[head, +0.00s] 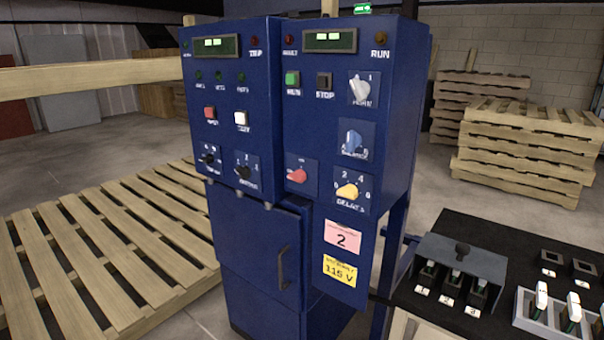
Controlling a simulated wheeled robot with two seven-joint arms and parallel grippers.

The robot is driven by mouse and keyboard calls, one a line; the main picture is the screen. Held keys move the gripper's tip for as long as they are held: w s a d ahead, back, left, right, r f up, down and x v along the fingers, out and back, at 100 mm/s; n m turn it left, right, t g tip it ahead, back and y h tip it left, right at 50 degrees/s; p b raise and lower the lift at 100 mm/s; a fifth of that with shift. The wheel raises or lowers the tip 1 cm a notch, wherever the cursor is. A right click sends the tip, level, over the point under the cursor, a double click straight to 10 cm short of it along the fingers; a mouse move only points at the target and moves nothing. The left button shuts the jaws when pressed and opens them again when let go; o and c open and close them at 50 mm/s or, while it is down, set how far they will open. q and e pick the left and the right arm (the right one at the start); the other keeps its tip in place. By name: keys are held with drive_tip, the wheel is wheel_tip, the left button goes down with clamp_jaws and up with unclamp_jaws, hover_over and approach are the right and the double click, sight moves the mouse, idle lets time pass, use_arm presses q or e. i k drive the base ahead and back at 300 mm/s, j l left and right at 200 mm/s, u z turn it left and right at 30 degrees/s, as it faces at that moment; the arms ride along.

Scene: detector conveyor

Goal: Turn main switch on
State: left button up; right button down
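A blue control cabinet (268,140) stands in the middle of the head view, with two panel faces. A light grey rotary knob (360,88) sits at the upper right of the right panel. A "1" is marked at its upper right, and the blurred label under it seems to read MAIN. The knob's handle looks tilted; its exact setting is hard to tell. Below it are a blue knob (352,140) and a yellow knob (347,190). A red knob (297,175) is at lower left. Neither of my grippers is in view.
Green RUN and dark STOP buttons (324,82) sit left of the grey knob. A black table (420,295) with several switches stands at the right. A wooden pallet (110,250) lies at left, and stacked pallets (530,135) stand behind right. A wooden beam (90,76) crosses at left.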

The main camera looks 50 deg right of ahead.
sight(299, 176)
drive_tip(key=z, duration=1.65)
